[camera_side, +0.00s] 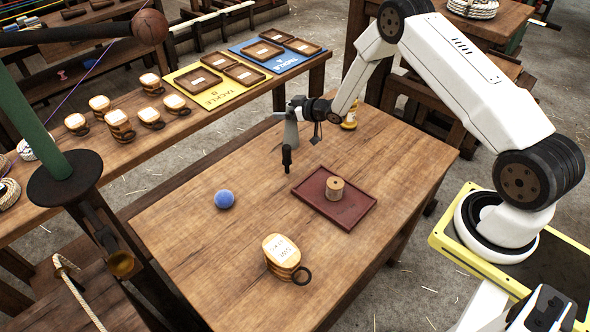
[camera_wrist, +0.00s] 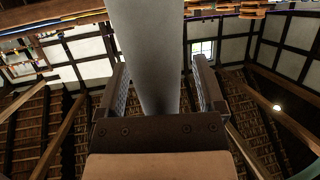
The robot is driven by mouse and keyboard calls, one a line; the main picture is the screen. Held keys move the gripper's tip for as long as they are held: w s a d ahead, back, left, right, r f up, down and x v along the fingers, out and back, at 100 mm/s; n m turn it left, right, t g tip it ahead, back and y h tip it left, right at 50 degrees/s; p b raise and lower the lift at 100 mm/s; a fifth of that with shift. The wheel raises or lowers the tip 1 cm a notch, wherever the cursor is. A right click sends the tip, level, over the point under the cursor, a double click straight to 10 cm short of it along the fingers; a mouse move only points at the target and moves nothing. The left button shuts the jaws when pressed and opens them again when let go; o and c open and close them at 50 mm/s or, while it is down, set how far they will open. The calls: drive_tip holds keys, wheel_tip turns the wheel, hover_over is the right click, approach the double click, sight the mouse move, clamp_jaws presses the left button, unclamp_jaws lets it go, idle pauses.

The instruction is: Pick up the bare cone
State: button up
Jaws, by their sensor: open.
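The bare cone (camera_side: 291,132) is a plain grey, upright, tapering cone at the far edge of the wooden table. In the wrist view it is a broad grey column (camera_wrist: 150,45) running up between the two fingers. My gripper (camera_side: 292,104) is level with the cone's upper part and reaches it from the right. In the wrist view my gripper (camera_wrist: 162,85) is open, with one finger on each side of the cone. A gap shows on the right side; contact on the left cannot be told. The cone's far side is hidden.
A dark upright peg-like thing (camera_side: 287,158) stands near the cone. A red-brown tray (camera_side: 357,213) holds a wooden spool (camera_side: 335,189). A blue ball (camera_side: 224,199), a labelled mug-like pot (camera_side: 281,259) and a yellow bottle (camera_side: 350,117) stand on the table. The left front is clear.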

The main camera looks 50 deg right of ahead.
drive_tip(key=shift+c, duration=0.2)
clamp_jaws()
drive_tip(key=shift+r, duration=0.15)
idle(0.3)
drive_tip(key=shift+r, duration=1.1)
drive_tip(key=s+a+r, duration=0.2)
drive_tip(key=s+r, duration=0.8)
drive_tip(key=s, duration=0.3)
drive_tip(key=shift+s+a+r, duration=0.15)
drive_tip(key=shift+s+r, duration=0.15)
drive_tip(key=shift+s, duration=0.1)
